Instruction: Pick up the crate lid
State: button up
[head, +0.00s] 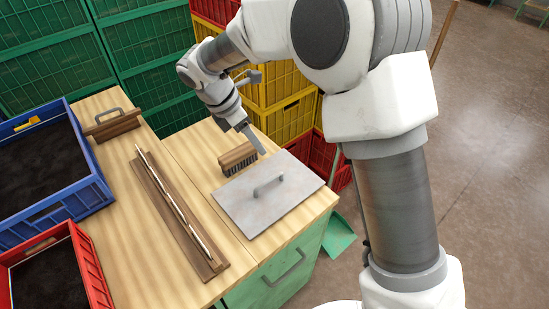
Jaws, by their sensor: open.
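The crate lid (241,207) is a flat grey metal plate with a raised bar handle (268,185) in its middle. It lies flat on the right part of the wooden bench top, near the front right corner. My gripper (254,140) is open and points down just behind the lid, above or beside a wooden brush. It appears empty and apart from the lid's handle. The exact gap between its fingers is hard to see from this angle.
The dark-bristled brush (237,159) lies by the lid's back edge. A wooden strip with a rod (178,210) and a handled wooden tool (112,125) lie left. Blue (92,196) and red (90,270) crates of dark material stand far left. Stacked crates (60,70) rise behind.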

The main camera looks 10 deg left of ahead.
jog(key=a+f+n, duration=0.2)
jog(key=a+f, duration=0.1)
jog(key=f, duration=0.1)
send_near(269, 179)
jog(key=shift+n, duration=0.3)
jog(key=x, duration=0.4)
jog(key=shift+s+d+f, duration=0.15)
jog(key=shift+s+f, duration=0.1)
jog(key=shift+f, duration=0.2)
jog(key=shift+w+x, duration=0.15)
jog(key=shift+x, duration=1.3)
jog(key=shift+w+x, duration=0.1)
jog(key=shift+x, duration=1.35)
grip_shut()
